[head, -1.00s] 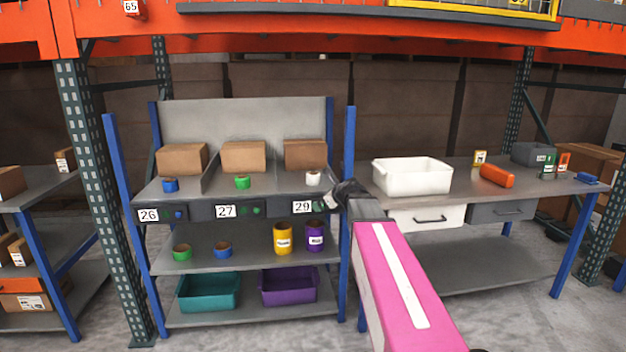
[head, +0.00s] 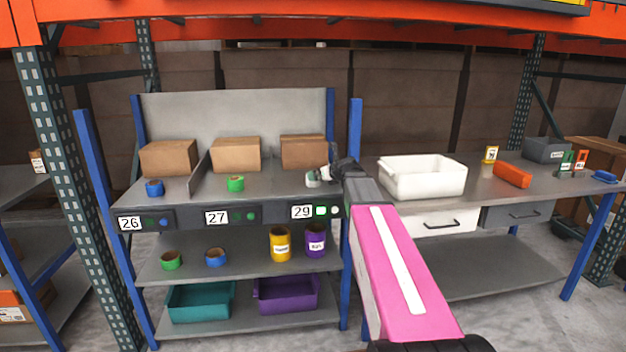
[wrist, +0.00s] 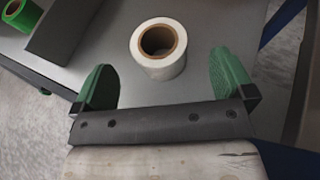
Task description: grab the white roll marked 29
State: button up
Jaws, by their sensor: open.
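The white roll (wrist: 158,50) stands upright on the grey shelf, its brown core facing up in the wrist view. In the head view the white roll (head: 311,181) sits above the label 29 (head: 302,212), partly hidden by my gripper (head: 325,176). In the wrist view my gripper (wrist: 164,84) is open, with green fingertips to the left and right of the roll's near side. The roll lies just beyond the fingertips, and nothing is between them.
A green roll (head: 236,183) and a blue roll (head: 154,187) stand on the same shelf to the left, with cardboard boxes (head: 304,153) behind. A low divider (wrist: 64,30) is left of the white roll. A blue post (head: 354,140) rises close on the right.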

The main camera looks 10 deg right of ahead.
jog(key=x, duration=0.6)
jog(key=shift+w+a+f, duration=0.15)
jog(key=shift+a, duration=0.05)
jog(key=c, duration=1.1)
